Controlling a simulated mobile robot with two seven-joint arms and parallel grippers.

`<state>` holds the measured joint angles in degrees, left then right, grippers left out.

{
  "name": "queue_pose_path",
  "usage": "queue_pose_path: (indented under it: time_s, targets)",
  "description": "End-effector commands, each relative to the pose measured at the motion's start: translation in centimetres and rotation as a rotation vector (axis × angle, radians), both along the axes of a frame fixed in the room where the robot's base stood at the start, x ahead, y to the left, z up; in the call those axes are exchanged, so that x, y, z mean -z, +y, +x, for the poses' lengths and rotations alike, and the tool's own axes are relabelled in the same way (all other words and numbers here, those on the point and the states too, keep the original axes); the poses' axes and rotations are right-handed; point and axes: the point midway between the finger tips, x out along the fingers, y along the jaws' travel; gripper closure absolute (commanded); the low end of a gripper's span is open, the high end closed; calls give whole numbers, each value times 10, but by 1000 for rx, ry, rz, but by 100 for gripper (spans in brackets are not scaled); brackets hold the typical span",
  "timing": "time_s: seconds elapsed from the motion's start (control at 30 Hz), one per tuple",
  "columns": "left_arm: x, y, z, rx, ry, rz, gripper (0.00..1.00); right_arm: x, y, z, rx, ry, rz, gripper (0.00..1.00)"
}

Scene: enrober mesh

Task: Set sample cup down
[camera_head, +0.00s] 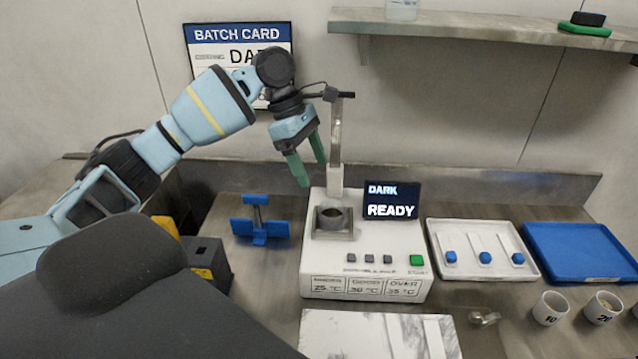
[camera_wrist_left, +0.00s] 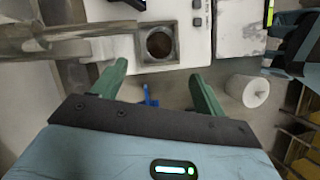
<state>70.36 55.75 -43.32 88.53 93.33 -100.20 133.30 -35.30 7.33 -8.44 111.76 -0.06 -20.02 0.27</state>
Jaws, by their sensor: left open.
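My left gripper (camera_head: 311,173) is open and empty, its green fingers pointing down above and left of the white tester (camera_head: 318,262). A dark round cup or well (camera_head: 333,217) sits in the tester's square metal holder; I cannot tell if this is the sample cup. In the left wrist view the holder opening (camera_wrist_left: 158,44) lies beyond the open fingertips (camera_wrist_left: 158,73), apart from them. White cups marked 10 (camera_head: 550,309) and 20 (camera_head: 603,307) stand upright at right.
The tester's upright post (camera_head: 336,145) stands close right of the left gripper. A blue stand (camera_head: 259,222) is left of the tester. A white tray (camera_head: 468,268) with blue-capped items and a blue tray (camera_head: 572,250) lie right. A white cylinder (camera_wrist_left: 248,90) shows in the wrist view.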

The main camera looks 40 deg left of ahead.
Motion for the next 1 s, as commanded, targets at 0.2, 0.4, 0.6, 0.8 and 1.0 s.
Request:
queue_pose_path:
  time_s: [0.2, 0.4, 0.6, 0.8, 1.0]
  targets:
    - [-17, 7, -1, 1, 0, 1, 28, 0, 0, 0, 0, 0, 0, 64]
    - [-19, 8, -1, 1, 1, 0, 28, 0, 0, 0, 0, -1, 0, 64]
    - [-19, 7, -1, 1, 1, 0, 28, 0, 0, 0, 0, -1, 0, 64]
    - [-18, 7, -1, 1, 1, 0, 28, 0, 0, 0, 0, -1, 0, 64]
    - [-18, 7, -1, 1, 1, 0, 28, 0, 0, 0, 0, -1, 0, 64]
